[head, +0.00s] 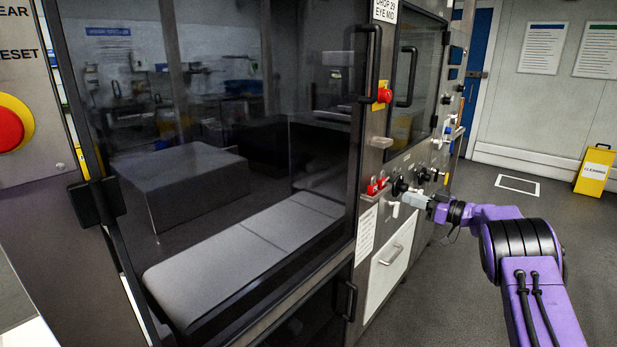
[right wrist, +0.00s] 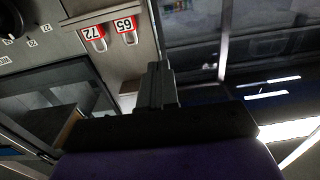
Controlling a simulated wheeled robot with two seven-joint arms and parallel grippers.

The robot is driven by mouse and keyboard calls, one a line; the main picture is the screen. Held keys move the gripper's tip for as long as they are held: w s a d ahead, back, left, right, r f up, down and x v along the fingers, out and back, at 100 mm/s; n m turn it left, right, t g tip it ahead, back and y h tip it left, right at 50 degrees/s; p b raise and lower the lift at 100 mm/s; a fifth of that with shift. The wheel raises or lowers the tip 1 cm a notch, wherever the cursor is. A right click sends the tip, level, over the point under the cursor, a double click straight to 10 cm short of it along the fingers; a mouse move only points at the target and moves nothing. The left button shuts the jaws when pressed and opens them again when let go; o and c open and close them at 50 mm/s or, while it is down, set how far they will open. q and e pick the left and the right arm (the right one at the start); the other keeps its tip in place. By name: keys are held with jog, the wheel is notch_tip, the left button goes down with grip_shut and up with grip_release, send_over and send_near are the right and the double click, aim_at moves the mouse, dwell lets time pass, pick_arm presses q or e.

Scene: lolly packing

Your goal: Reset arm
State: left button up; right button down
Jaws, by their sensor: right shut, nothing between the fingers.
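My right arm is purple and comes in from the lower right in the head view. Its grey gripper (head: 413,199) is beside the machine's control panel, close to a black knob (head: 399,187); I cannot tell whether they touch. In the right wrist view the two fingers (right wrist: 157,85) are together with nothing between them. Two red padlocks (head: 376,186) hang on the panel left of the gripper. In the right wrist view they read 72 (right wrist: 93,34) and 65 (right wrist: 126,28), upside down. My left gripper is not in view.
The glass-fronted machine (head: 210,130) fills the left and middle, with a grey conveyor (head: 245,255) inside. A red emergency button (head: 385,95) and door handles stick out from its front. A yellow cleaning sign (head: 595,170) stands at the right.

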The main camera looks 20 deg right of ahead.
jog(key=s+a+f+m+t+h, duration=0.1)
jog(key=s+f+m+h, duration=0.1)
jog(key=f+m+h, duration=0.55)
jog(key=s+a+f+m+h, duration=0.15)
jog(key=f+h, duration=0.25)
jog(key=f, duration=0.6)
jog(key=s+a+f+m+g+h, duration=0.1)
jog(key=s+a+f+m+g, duration=0.15)
jog(key=a+f, duration=0.2)
jog(key=s+a+f+m+g, duration=0.1)
jog(key=s+a+f, duration=0.25)
jog(key=f, duration=0.25)
jog(key=s+a+f+g, duration=0.3)
jog(key=s+a+f, duration=0.1)
jog(key=s, duration=0.7)
jog(key=s+a+f+g, duration=0.4)
jog(key=s+a, duration=0.3)
jog(key=s, duration=0.4)
jog(key=s+a+f+g, duration=0.3)
jog(key=s+a, duration=0.3)
jog(key=s, duration=0.4)
jog(key=shift+s+a+f+y, duration=0.25)
jog(key=shift+s+f+y, duration=0.15)
jog(key=shift+y, duration=0.05)
jog(key=shift+n, duration=0.25)
